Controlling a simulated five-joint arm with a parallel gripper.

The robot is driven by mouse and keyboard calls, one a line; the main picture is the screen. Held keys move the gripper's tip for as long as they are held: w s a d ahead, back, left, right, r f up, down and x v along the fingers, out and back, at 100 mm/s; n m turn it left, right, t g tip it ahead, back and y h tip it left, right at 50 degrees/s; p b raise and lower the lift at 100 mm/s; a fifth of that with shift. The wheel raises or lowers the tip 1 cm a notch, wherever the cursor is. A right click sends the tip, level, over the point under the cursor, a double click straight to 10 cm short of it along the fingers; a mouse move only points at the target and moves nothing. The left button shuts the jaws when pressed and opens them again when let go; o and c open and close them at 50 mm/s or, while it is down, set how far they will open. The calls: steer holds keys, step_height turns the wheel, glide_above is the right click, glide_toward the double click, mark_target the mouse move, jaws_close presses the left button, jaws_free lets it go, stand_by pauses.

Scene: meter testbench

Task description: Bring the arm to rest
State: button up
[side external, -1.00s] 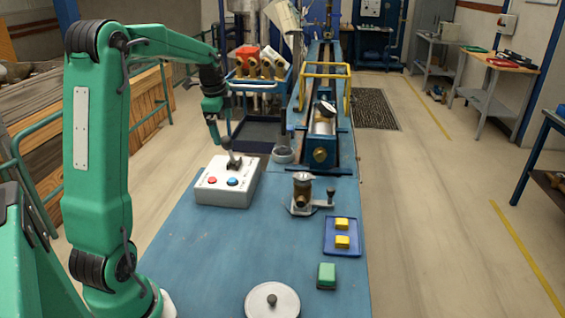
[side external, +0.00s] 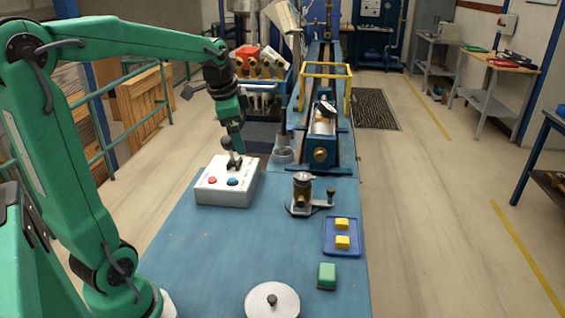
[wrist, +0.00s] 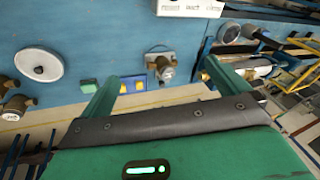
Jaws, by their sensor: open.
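My gripper (side external: 234,150) hangs pointing down over the white control box (side external: 228,186), close to its lever (side external: 234,164) in the side external view. Whether it touches the lever cannot be told. In the wrist view my gripper (wrist: 158,84) shows two green fingers spread apart, with nothing held between them. My arm is bent, with its upper link leaning back to the left and its forearm reaching out to the right.
The blue bench (side external: 215,260) carries a brass meter (side external: 301,190), a blue tray (side external: 342,250) with two yellow blocks (side external: 342,242), a green block (side external: 327,275) and a round metal lid (side external: 272,300). A blue test rig (side external: 320,150) stands behind. The bench's front left is clear.

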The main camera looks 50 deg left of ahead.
steer(key=s+d+f+n+t+h, duration=0.1)
steer(key=s+d+n, duration=0.4)
steer(key=s+d, duration=0.8)
steer(key=d+f+t, duration=0.1)
steer(key=d, duration=0.1)
steer(key=shift+s+d+f+n+h, duration=0.15)
steer(key=shift+d+f+n+h, duration=0.15)
steer(key=shift+d, duration=0.1)
steer(key=shift+c, duration=0.4)
